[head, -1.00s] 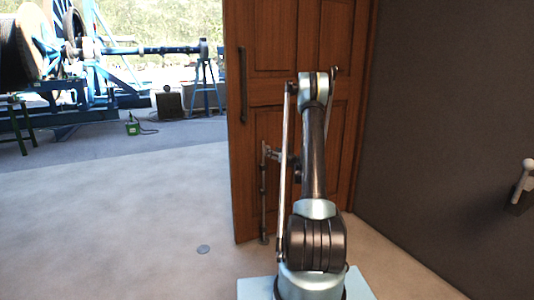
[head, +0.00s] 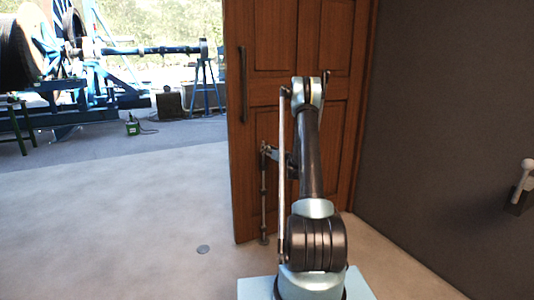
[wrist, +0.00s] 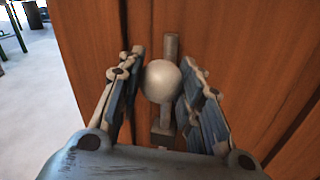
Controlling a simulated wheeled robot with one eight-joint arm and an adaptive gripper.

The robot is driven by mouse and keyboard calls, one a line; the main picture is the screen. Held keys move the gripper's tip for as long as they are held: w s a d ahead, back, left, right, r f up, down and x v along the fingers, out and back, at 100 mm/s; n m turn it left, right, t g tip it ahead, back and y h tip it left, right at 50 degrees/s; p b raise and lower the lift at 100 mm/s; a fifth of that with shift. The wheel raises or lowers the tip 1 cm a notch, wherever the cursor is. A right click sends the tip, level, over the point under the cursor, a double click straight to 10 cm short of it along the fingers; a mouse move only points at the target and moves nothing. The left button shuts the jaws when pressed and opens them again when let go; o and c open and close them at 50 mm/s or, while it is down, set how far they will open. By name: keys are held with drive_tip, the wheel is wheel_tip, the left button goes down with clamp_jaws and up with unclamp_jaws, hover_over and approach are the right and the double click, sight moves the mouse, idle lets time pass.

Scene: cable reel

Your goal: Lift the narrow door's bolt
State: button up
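The narrow door (head: 290,120) is brown panelled wood and stands in the middle of the head view. Its bolt (head: 263,205) is an upright metal rod low on the door's left edge, reaching down near the floor. In the wrist view, the bolt's round pale knob (wrist: 162,82) sits in front of a grey vertical bar (wrist: 171,46). My gripper (wrist: 161,62) is open, with one finger on each side of the knob. A small gap shows at the left finger; the right finger is very close, and I cannot tell whether it touches. In the head view, my gripper (head: 272,155) is at the bolt's upper end, partly hidden by my arm.
A long dark handle (head: 243,85) is higher on the door. A dark wall with a pale lever (head: 524,180) is at the right. The doorway and floor at the left are open, with blue reel machinery beyond.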

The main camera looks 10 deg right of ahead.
clamp_jaws()
drive_tip(key=shift+w+d+r, duration=0.1)
drive_tip(key=shift+r, duration=3.55)
drive_tip(key=o, duration=1.2)
unclamp_jaws()
drive_tip(key=shift+r, duration=0.1)
drive_tip(key=shift+c, duration=0.2)
drive_tip(key=v, duration=1.2)
